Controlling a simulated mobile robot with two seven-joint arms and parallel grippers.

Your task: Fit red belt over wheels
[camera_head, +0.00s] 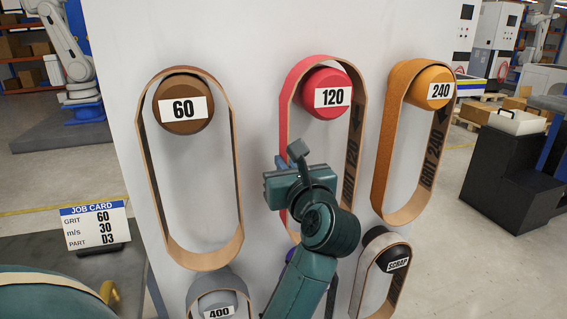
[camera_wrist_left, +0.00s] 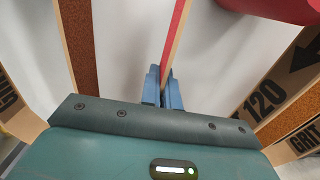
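The red belt (camera_head: 312,62) hangs from the red peg (camera_head: 344,80) labelled 120 on a light grey panel. Its outer face is red and its inner side is tan, printed 120. My left gripper (camera_wrist_left: 163,88) is at the belt's left strand, in front of the panel. In the left wrist view its blue fingers are close together, with the red belt's strand (camera_wrist_left: 174,42) between them. My right gripper is not in view. No pair of wheels is clearly recognisable.
A brown belt (camera_head: 235,160) hangs on the 60 peg, an orange belt (camera_head: 388,130) on the 240 peg. Below are a grey 400 peg (camera_head: 222,302) and a SCRAP peg (camera_head: 394,258). A job card (camera_head: 96,221) reads grit 60, 30 m/s, part D3. A rounded green shape (camera_head: 45,297) stands lower left.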

